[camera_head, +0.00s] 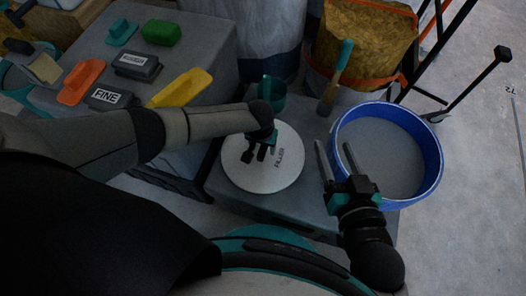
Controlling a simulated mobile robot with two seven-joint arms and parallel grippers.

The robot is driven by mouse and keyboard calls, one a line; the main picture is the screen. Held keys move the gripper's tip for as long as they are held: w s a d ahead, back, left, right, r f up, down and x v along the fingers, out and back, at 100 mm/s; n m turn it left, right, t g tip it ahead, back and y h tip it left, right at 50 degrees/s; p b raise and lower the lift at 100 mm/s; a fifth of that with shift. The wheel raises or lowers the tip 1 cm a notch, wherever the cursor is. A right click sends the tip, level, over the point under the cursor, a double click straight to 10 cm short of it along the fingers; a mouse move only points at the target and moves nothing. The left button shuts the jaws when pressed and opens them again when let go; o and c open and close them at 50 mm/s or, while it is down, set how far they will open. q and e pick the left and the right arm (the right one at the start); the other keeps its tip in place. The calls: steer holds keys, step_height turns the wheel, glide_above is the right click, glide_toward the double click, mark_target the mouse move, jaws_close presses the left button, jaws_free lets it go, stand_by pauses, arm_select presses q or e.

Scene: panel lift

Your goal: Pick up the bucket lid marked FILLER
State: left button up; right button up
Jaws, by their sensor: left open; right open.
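The round white bucket lid marked FILLER (282,176) lies flat on the low grey surface in the middle of the camera_head view, its dark lettering near its right side. My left gripper (258,156) hangs over the lid's upper left part with its fingers open. Whether the fingertips touch the lid cannot be told. My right gripper (335,160) is open and empty, to the right of the lid, with its fingers beside the near left rim of the blue bucket (437,172). The bucket is open and shows grey contents.
A teal cup-like item (274,88) stands just behind the lid, and a teal-handled tool (338,78) beyond it. A grey bench (205,50) at upper left holds a yellow float (182,88), an orange float (82,80) and a block marked FINE (106,97).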

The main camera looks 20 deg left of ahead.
arm_select(q)
jaws_close()
stand_by(0.5)
